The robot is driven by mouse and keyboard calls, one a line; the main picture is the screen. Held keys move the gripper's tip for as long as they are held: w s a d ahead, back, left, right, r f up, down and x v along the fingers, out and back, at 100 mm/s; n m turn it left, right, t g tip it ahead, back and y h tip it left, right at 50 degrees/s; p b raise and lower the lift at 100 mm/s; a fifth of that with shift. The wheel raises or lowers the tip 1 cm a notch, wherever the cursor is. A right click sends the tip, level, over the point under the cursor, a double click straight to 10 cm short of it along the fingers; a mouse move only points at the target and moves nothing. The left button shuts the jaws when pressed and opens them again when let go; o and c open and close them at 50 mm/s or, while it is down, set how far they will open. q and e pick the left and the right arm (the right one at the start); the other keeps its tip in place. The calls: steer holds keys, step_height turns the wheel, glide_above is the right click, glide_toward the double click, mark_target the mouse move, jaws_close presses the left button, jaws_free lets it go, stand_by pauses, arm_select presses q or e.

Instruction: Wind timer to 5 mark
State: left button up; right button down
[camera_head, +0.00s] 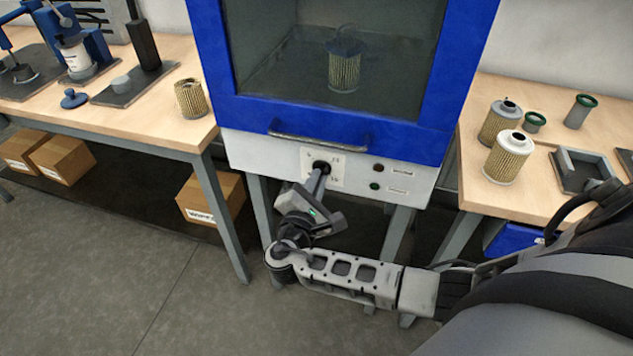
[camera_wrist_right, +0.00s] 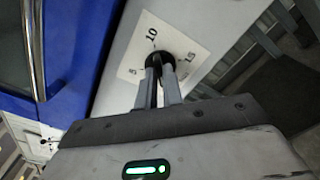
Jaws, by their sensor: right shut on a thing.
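My left gripper is not in view.
The blue cabinet (camera_head: 210,60) has a closed window door with a bar handle (camera_head: 320,140); a filter cartridge (camera_head: 344,70) stands inside. Two indicators (camera_head: 377,168) sit right of the dial. Filter cartridges (camera_head: 508,158) stand on the right bench. The left bench (camera_head: 150,120) holds presses and another cartridge (camera_head: 190,98).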

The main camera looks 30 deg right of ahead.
arm_select(q)
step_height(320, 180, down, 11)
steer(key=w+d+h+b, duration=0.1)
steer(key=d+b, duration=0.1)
steer(key=b, duration=1.6)
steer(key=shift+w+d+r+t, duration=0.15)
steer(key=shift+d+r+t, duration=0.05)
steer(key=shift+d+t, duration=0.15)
arm_select(e)
steer(key=m, duration=1.7)
steer(key=shift+f+m, duration=0.1)
steer(key=shift+m, duration=0.3)
steer(key=c, duration=1.5)
jaws_free()
steer(key=shift+c, duration=0.2)
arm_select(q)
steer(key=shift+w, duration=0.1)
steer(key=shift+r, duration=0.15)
